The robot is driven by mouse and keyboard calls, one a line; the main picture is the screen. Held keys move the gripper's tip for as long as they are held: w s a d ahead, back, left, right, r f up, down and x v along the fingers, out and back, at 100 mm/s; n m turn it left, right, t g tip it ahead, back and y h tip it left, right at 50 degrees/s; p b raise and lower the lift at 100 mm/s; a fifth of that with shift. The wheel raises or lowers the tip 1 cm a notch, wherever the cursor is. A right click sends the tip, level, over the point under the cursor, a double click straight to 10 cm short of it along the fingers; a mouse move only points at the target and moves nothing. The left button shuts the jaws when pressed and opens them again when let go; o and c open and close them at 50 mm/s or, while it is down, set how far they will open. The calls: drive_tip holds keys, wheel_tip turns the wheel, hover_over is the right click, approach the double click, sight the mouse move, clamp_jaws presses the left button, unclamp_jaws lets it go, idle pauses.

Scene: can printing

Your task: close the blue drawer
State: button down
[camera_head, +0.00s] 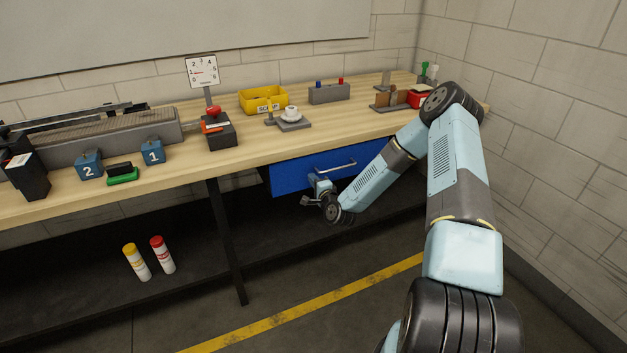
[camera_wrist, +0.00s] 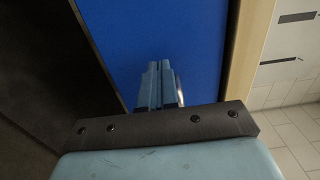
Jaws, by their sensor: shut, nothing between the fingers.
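The blue drawer (camera_head: 290,178) hangs under the wooden workbench, with a metal bar handle (camera_head: 335,169) across its front. Its front sits close under the tabletop edge; I cannot tell whether a small gap is left. My gripper (camera_head: 319,183) is shut and empty, at the drawer front just below and left of the handle's middle. In the wrist view the two shut fingers (camera_wrist: 160,84) point at the blue front (camera_wrist: 150,32), which fills the middle. A shiny strip, perhaps the handle, shows beside the fingers. Whether the fingertips touch the front is unclear.
The workbench top (camera_head: 240,160) holds a yellow bin (camera_head: 263,100), a dial gauge (camera_head: 202,72) and blue blocks marked 1 and 2. A dark bench leg (camera_head: 228,245) stands left of the drawer. Two cans (camera_head: 162,254) stand on the lower shelf. A brick wall (camera_head: 560,130) is at right.

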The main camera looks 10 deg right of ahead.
drive_tip(key=v, duration=1.2)
drive_tip(key=s+d+r+n+g+h, duration=0.1)
drive_tip(key=s+r+n+g, duration=0.2)
drive_tip(key=r, duration=0.5)
drive_tip(key=s+d+r+n+g+h, duration=0.1)
drive_tip(key=s+r+n+g+h, duration=0.15)
drive_tip(key=r+n, duration=0.5)
drive_tip(key=s+d+r+n+g+h, duration=0.1)
drive_tip(key=s+r+n+g, duration=0.15)
drive_tip(key=r, duration=0.75)
drive_tip(key=s+r+g, duration=0.1)
drive_tip(key=s+r, duration=0.4)
drive_tip(key=s, duration=0.5)
drive_tip(key=s+r+n+g, duration=0.1)
drive_tip(key=s+r, duration=0.5)
drive_tip(key=s, duration=0.3)
drive_tip(key=s+r+n+g, duration=0.1)
drive_tip(key=s+r, duration=0.4)
drive_tip(key=s, duration=0.5)
drive_tip(key=shift+s+a+r+g, duration=0.2)
drive_tip(key=shift+s+r+g, duration=0.1)
drive_tip(key=shift+s+g, duration=0.1)
drive_tip(key=shift+w, duration=0.15)
